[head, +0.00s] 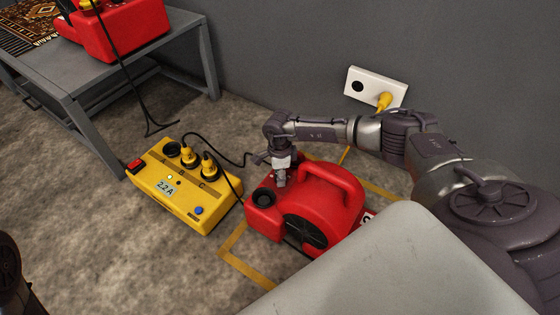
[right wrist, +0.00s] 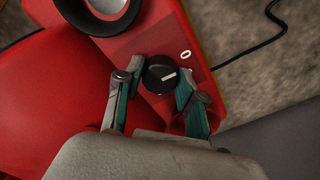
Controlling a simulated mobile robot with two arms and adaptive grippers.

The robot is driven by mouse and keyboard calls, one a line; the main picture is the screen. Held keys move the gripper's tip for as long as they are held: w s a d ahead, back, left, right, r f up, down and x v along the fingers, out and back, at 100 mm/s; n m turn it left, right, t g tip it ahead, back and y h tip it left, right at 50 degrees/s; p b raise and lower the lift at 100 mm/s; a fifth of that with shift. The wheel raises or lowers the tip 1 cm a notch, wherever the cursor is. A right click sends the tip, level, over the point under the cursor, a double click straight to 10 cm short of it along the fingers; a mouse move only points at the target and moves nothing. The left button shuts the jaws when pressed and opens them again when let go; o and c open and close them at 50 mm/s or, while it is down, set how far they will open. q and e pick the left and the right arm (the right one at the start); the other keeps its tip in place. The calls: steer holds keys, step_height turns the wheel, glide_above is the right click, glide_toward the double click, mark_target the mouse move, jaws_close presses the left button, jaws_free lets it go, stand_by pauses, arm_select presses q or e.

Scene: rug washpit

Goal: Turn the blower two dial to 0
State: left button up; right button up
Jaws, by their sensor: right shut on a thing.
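A red blower (head: 333,196) stands on the floor, with a round dark grille on its side and a handle on top. My right gripper (head: 280,180) reaches down onto its top left part. In the right wrist view, my right gripper (right wrist: 163,78) is shut on a black dial (right wrist: 158,70), one finger on each side. The dial has a short white mark on its right side, tilted up to the right. A white 0 (right wrist: 186,54) is printed up and right of the dial. I cannot tell whether the mark lines up exactly with it. My left gripper is not in view.
Another red blower (head: 120,30) is on a grey table (head: 100,75). A wall socket (head: 372,86) holds a yellow plug. Yellow tape marks the floor around the near blower.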

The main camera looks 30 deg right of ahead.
steer(key=shift+n, duration=0.4)
steer(key=o, duration=1.1)
steer(key=shift+o, duration=0.2)
steer(key=shift+r, duration=0.2)
step_height(320, 180, up, 12)
steer(key=shift+f, duration=0.2)
